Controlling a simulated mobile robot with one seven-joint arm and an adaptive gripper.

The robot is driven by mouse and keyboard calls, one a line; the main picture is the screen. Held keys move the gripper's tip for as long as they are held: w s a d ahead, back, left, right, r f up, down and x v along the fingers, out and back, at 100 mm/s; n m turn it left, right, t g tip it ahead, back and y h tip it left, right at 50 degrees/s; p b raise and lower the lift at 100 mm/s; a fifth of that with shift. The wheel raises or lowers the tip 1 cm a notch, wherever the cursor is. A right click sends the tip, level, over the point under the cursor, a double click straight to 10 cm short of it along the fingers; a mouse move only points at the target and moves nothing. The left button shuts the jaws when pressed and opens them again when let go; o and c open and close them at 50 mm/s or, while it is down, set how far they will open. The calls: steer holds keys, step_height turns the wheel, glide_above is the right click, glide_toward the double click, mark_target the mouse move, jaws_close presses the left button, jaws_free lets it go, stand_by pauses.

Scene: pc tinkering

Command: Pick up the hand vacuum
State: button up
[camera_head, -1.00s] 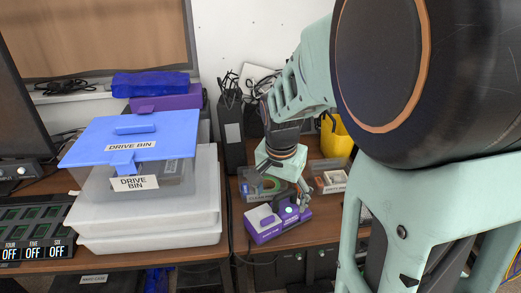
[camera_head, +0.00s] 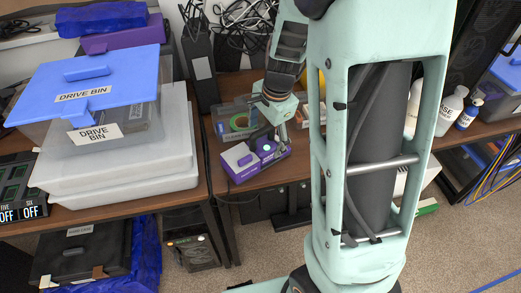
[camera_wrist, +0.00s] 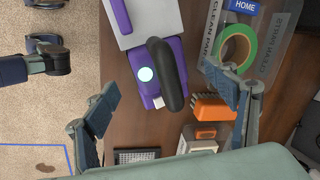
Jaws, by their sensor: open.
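The hand vacuum (camera_head: 240,162) is purple and light grey. It lies near the front edge of the brown desk (camera_head: 219,196). In the wrist view, the hand vacuum (camera_wrist: 147,32) shows its grey body at the top, a lit round spot and a black looped handle. My gripper (camera_wrist: 168,90) is open, with one finger on each side of the handle end and nothing held. In the head view, my gripper (camera_head: 266,133) is over the vacuum's right part and partly covers it. I cannot tell whether a finger touches it.
A clear parts tray (camera_wrist: 283,50) with green tape (camera_wrist: 238,47) sits close beside the vacuum, near the right finger. An orange brush (camera_wrist: 213,108) is nearby. Stacked white bins (camera_head: 120,170) and a blue-lidded drive bin (camera_head: 90,88) stand on the left.

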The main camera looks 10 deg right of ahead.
mark_target(262, 144)
steer(key=f, duration=0.1)
steer(key=f+b, duration=0.1)
steer(key=f, duration=0.1)
steer(key=a+f, duration=0.1)
steer(key=f, duration=0.1)
steer(key=shift+w, duration=0.2)
steer(key=shift+r, duration=0.1)
steer(key=shift+c, duration=0.2)
steer(key=c, duration=2)
steer(key=shift+r, duration=0.15)
